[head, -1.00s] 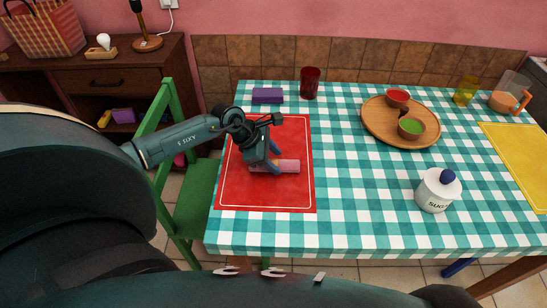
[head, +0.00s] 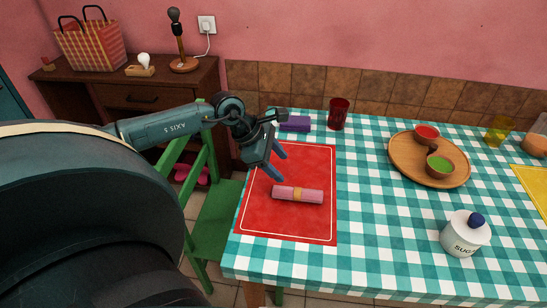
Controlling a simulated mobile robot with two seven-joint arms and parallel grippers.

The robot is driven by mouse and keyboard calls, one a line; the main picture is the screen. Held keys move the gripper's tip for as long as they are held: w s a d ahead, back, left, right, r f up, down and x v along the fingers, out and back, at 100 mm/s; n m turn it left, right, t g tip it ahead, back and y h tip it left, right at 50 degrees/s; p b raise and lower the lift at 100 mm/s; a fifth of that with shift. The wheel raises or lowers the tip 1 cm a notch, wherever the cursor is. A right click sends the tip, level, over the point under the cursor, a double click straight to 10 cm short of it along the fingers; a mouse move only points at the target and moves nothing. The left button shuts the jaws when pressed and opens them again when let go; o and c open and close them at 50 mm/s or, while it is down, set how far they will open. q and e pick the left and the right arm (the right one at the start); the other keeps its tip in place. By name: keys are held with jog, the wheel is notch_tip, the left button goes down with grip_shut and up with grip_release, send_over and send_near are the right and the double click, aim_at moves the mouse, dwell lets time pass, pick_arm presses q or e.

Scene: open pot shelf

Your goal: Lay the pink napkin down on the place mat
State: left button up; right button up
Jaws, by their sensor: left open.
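The pink napkin (head: 311,196) is rolled up with an orange-yellow band around its middle. It lies flat, roughly crosswise, on the red place mat (head: 270,224) with the white border line. My left gripper (head: 280,166) is open and empty, a little above and behind the napkin, over the mat. Its fingers are apart from the napkin. My right gripper does not show.
A purple folded cloth (head: 295,124) and a red glass (head: 339,113) stand behind the mat. A round wooden tray (head: 405,166) with two bowls and a white sugar jar (head: 464,236) are to the right. A green chair (head: 216,215) stands at the table's left.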

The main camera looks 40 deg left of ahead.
pick_arm(q)
jog(key=s+d+r+n+t+h, duration=0.15)
jog(key=d+n+t+h, duration=0.25)
jog(key=d+n, duration=0.6)
jog(key=s+d+n+t+h, duration=0.3)
jog(key=d+n+t+h, duration=0.1)
jog(key=d+n, duration=0.55)
jog(key=s+d+f+n+y, duration=0.1)
jog(key=s+f+n+y, duration=0.3)
jog(key=n, duration=0.8)
jog(key=s+d+f+n+g+y, duration=0.1)
jog(key=s+f+n+y, duration=0.3)
jog(key=n, duration=0.9)
notch_tip(320, 180, down, 4)
jog(key=shift+s+d+f+g+y, duration=0.2)
jog(key=shift+s+f+g+y, duration=0.1)
jog(key=shift+s, duration=0.8)
